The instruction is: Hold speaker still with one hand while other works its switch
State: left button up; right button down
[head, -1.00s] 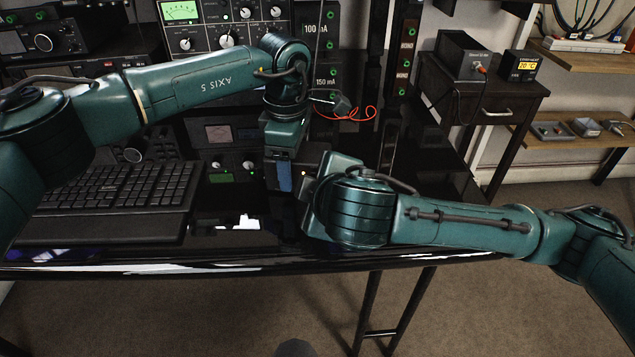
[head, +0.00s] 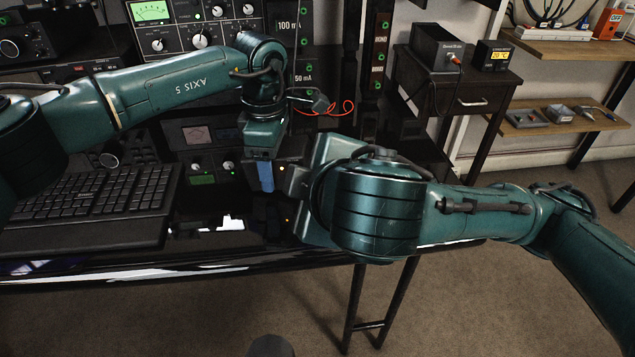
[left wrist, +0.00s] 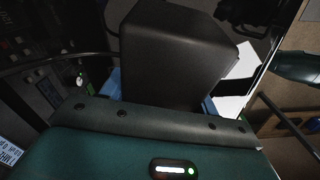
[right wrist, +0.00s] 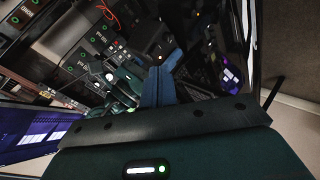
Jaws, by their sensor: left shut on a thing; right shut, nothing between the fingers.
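The speaker is a plain black box that fills the upper middle of the left wrist view (left wrist: 175,50). In the head view its dark body (head: 292,150) shows at the desk's front part, partly covered by my arms. My left gripper (head: 266,177) reaches down at it, with blue fingertips on both sides of the box, shut on it. My right gripper, in the right wrist view (right wrist: 160,80), has its blue fingers together and empty. In the head view its fingers are hidden behind my right wrist, close to the speaker's right side. I cannot make out the switch.
A black keyboard (head: 90,205) lies on the glossy desk (head: 215,228) at left. Radio equipment (head: 195,35) stands behind, and a red wire (head: 335,107) curls nearby. A dark side table (head: 455,95) stands at the back right. Carpet (head: 190,310) lies below the desk's front edge.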

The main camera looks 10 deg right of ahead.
pick_arm(q)
jog(key=shift+w+a, duration=0.15)
jog(key=o, duration=1.1)
pick_arm(e)
jog(key=v, duration=0.3)
jog(key=shift+s+r, duration=0.1)
jog(key=shift+s, duration=0.25)
pick_arm(q)
jog(key=shift+r, duration=0.2)
